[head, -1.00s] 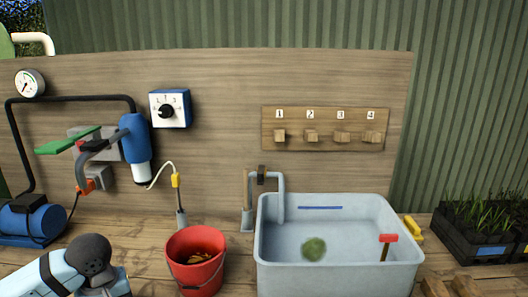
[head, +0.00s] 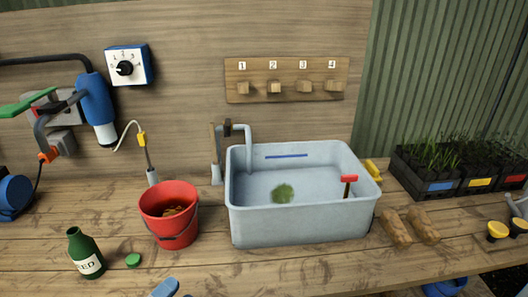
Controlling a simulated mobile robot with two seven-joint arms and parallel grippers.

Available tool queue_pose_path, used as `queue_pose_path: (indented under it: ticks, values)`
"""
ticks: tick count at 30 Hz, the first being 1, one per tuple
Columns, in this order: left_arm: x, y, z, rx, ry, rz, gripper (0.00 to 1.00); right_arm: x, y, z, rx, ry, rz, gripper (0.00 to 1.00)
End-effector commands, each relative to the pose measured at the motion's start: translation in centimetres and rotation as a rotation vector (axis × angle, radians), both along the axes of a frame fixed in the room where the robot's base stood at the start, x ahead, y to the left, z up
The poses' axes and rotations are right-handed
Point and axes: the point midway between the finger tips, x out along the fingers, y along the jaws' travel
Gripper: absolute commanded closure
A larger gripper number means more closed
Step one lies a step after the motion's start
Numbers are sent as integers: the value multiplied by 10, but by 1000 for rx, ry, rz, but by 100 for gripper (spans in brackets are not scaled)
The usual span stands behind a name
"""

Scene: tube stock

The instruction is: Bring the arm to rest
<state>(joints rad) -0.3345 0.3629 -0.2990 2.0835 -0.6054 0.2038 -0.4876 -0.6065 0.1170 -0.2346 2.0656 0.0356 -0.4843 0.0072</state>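Neither of my grippers shows in the head view, and no arm of mine can be clearly made out. A small blue piece (head: 164,288) pokes in at the bottom edge, left of the middle; I cannot tell what it is. A grey sink tub (head: 300,222) stands on the wooden bench, with a green clump (head: 283,193) and a red-topped stick (head: 349,180) in it. A red bucket (head: 168,200) stands to its left. A green bottle (head: 85,255) stands upright at the front left, with a green cap (head: 133,260) lying beside it.
A numbered peg board (head: 286,79) and a dial box (head: 127,65) are on the back panel. Planter trays (head: 440,185) stand at the right, with brown lumps (head: 410,227) beside the tub. The bench front (head: 260,268) is mostly clear.

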Motion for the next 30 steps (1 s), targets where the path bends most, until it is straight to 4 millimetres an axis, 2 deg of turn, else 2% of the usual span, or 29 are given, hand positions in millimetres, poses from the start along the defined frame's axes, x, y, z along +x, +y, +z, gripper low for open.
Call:
queue_pose_path:
  ticks: [1, 3, 6, 9, 13, 14, 15, 20, 27, 30]
  values:
    - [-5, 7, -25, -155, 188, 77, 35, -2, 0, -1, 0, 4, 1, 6]
    - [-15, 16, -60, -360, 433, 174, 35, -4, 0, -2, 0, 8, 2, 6]
    - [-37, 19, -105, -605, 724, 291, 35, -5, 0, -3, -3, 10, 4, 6]
    - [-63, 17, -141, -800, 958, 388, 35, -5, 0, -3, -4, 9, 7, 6]
    - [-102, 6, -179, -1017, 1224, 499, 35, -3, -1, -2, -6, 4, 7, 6]
    - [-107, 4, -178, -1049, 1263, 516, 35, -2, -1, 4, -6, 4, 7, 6]
    - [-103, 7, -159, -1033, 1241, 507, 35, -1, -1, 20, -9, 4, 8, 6]
    - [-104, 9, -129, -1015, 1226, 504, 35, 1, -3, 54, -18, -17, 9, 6]
    - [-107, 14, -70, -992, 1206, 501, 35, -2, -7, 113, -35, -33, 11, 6]
    - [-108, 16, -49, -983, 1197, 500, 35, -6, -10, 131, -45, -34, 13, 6]
